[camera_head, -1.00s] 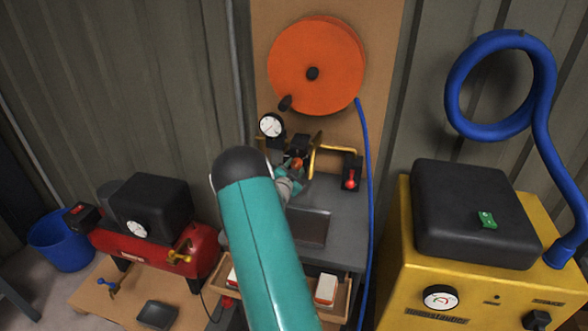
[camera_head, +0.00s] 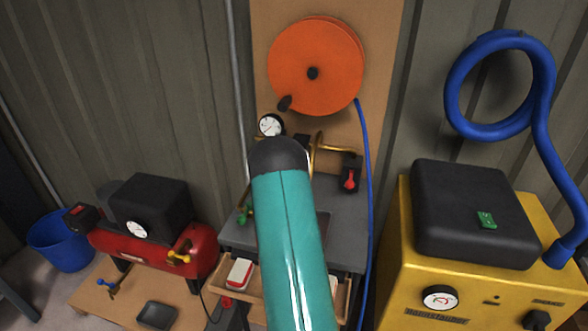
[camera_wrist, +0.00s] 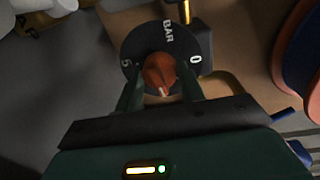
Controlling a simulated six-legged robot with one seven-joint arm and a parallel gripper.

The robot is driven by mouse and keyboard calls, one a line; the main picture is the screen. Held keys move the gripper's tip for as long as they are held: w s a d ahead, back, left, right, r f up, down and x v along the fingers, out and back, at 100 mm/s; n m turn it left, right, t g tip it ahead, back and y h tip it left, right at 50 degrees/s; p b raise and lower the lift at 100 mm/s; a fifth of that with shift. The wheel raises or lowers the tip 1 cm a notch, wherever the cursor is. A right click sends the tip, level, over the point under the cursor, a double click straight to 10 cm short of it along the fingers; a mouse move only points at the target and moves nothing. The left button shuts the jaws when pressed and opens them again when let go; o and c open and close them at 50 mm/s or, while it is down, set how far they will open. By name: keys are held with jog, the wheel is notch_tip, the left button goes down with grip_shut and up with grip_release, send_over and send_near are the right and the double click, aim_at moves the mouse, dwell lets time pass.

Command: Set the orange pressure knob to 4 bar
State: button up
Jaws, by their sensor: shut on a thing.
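In the wrist view the orange pressure knob (camera_wrist: 159,73) sits on a round dark dial (camera_wrist: 133,58) marked BAR, 0 and 5. The 5 is at the left and the 0 at the right. A pale mark on the knob points toward the bottom of the picture; the scale there is hidden by my gripper. My gripper (camera_wrist: 160,92) is shut on the knob, one finger on each side. In the head view my arm hides both knob and gripper. A white round gauge (camera_head: 270,125) shows above; its reading is too small to tell.
An orange hose reel (camera_head: 335,65) hangs above, with a blue hose (camera_head: 366,190) down the right. A red-handled valve (camera_head: 349,181) is to the right of my arm. A green valve handle (camera_head: 244,215) and red compressor (camera_head: 150,245) are left; a yellow machine (camera_head: 400,290) is right.

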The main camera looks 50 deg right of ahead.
jog(key=shift+s+m+t, duration=0.1)
jog(key=shift+m+t, duration=0.2)
jog(key=shift+m, duration=2.8)
jog(key=shift+m+t, duration=0.3)
jog(key=shift+m, duration=2.8)
jog(key=o, duration=1)
jog(key=shift+c, duration=0.2)
jog(key=v, duration=1.3)
jog(key=shift+s+a, duration=0.2)
jog(key=shift+a, duration=0.1)
